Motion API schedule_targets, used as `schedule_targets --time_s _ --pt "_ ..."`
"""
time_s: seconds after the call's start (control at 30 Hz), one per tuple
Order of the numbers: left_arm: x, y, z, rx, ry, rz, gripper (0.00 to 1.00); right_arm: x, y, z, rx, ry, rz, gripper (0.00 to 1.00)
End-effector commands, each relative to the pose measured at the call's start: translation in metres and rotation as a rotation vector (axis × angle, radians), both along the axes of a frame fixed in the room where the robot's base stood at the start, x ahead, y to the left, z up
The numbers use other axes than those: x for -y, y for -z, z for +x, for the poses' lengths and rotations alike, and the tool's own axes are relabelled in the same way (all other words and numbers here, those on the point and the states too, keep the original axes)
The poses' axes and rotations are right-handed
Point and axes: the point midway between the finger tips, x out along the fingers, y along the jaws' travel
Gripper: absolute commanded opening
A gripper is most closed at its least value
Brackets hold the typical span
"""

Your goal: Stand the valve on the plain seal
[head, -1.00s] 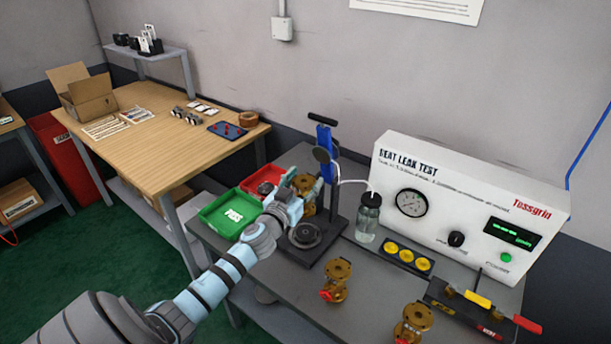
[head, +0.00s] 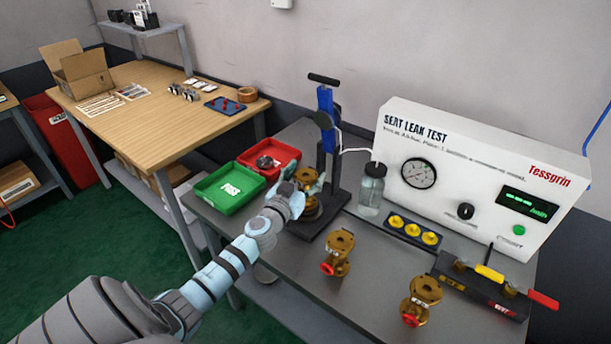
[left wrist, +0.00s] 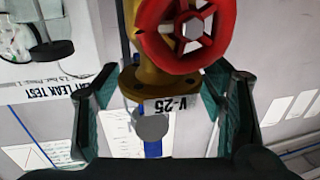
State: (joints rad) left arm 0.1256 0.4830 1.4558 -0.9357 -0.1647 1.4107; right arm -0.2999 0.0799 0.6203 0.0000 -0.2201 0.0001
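The valve is upright over the stand's base (head: 302,232). The round dark seat there is mostly hidden by valve and gripper, so I cannot tell whether they touch or which seal it is. Two more brass valves (head: 337,254) (head: 421,300) stand on the grey bench. My right gripper is out of view.
A green tray (head: 210,204) and a red tray (head: 290,154) are left of the stand. A bottle (head: 371,190), the white leak tester (head: 440,165), a holder with yellow discs (head: 393,220) and a lever fixture (head: 480,298) are to the right. The bench's front is partly clear.

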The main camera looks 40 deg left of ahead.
Motion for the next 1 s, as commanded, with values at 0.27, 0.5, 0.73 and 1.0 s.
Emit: schedule_targets --time_s 0.27,0.5,0.73,1.0 --pt "0.0 0.0 0.0 0.0 0.0 0.0 0.74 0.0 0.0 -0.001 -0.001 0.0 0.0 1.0" --pt "0.003 -0.001 -0.016 0.0 0.001 0.001 0.74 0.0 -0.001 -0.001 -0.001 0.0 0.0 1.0" --pt "0.018 0.002 -0.076 -0.004 0.005 0.003 0.74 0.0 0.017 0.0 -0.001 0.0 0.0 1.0" --pt "0.026 -0.002 -0.117 -0.001 0.001 0.001 0.74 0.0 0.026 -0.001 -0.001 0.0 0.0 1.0"
